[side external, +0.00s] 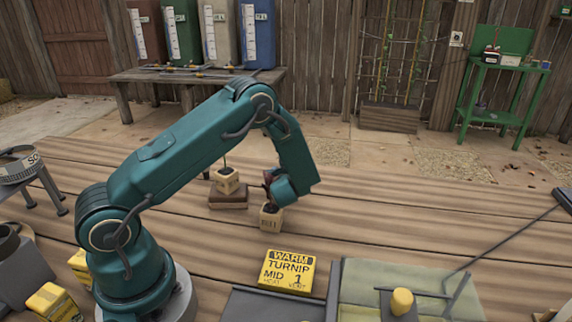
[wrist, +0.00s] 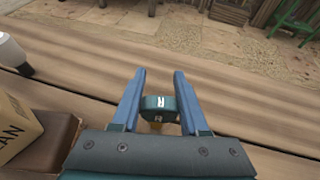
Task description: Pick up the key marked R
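A dark teal key head marked with a white R (wrist: 157,103) is between the two blue fingers of my gripper (wrist: 159,100) in the wrist view. A bit of yellow shows just below it. The key's sides look level with the inner faces of the fingers, but whether the fingers press on it is unclear. In the side view my gripper (side external: 270,182) is low over the planks, just above a small wooden cube pot (side external: 270,218) with a dark top. The key cannot be made out there.
A green-grey mat (side external: 395,275) with a yellow knob (side external: 402,301) is at the lower right. Planks to the right are mostly clear.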

